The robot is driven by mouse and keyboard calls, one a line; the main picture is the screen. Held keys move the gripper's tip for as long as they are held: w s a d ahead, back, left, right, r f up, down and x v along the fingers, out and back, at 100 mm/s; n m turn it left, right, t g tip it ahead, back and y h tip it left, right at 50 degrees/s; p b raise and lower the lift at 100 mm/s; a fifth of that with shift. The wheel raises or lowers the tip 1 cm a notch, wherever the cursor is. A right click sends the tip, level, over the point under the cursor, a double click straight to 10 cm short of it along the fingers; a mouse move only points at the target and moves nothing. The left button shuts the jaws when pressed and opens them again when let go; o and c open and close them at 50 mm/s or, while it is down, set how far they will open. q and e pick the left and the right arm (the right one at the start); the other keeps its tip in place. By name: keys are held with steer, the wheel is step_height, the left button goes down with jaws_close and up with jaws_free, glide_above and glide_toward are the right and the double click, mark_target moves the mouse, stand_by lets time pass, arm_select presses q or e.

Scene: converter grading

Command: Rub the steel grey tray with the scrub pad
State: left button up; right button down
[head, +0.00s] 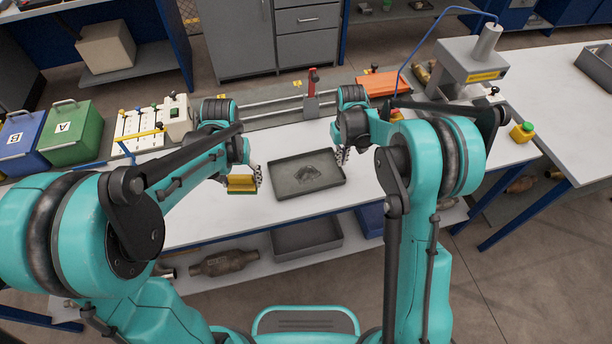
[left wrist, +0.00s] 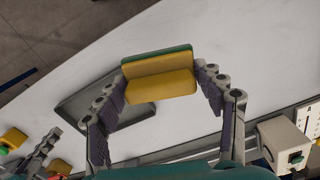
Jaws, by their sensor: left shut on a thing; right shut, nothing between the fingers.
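The steel grey tray (head: 290,184) lies on the white bench top between my two grippers, with a dark smudge on its floor. It also shows in the left wrist view (left wrist: 78,103), partly behind my fingers. My left gripper (head: 243,178) is shut on the scrub pad (head: 242,184), a yellow block with a green layer. In the left wrist view the pad (left wrist: 160,80) sits between both fingers. It is held just left of the tray; its exact height is unclear. My right gripper (head: 342,155) is at the tray's right edge, shut and empty.
A red-handled fixture (head: 312,90) and an orange tray (head: 382,84) stand behind the tray. A green box (head: 72,134) and a blue box (head: 22,140) are at the left. A grey machine (head: 468,65) stands at right. Bare bench lies in front of the tray.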

arm_select(q)
steer(key=shift+f+b, duration=0.55)
steer(key=shift+f, duration=0.25)
arm_select(e)
steer(key=shift+f, duration=1.35)
arm_select(q)
steer(key=shift+f+b, duration=0.6)
arm_select(e)
steer(key=shift+f, duration=0.75)
steer(key=shift+r, duration=0.1)
arm_select(q)
steer(key=shift+r+p, duration=1.95)
steer(key=shift+r, duration=0.05)
arm_select(e)
step_height(320, 180, up, 6)
steer(key=shift+f, duration=0.1)
arm_select(q)
steer(key=shift+f, duration=0.1)
arm_select(e)
step_height(320, 180, up, 12)
glide_above(339, 175)
steer(key=shift+w, duration=0.1)
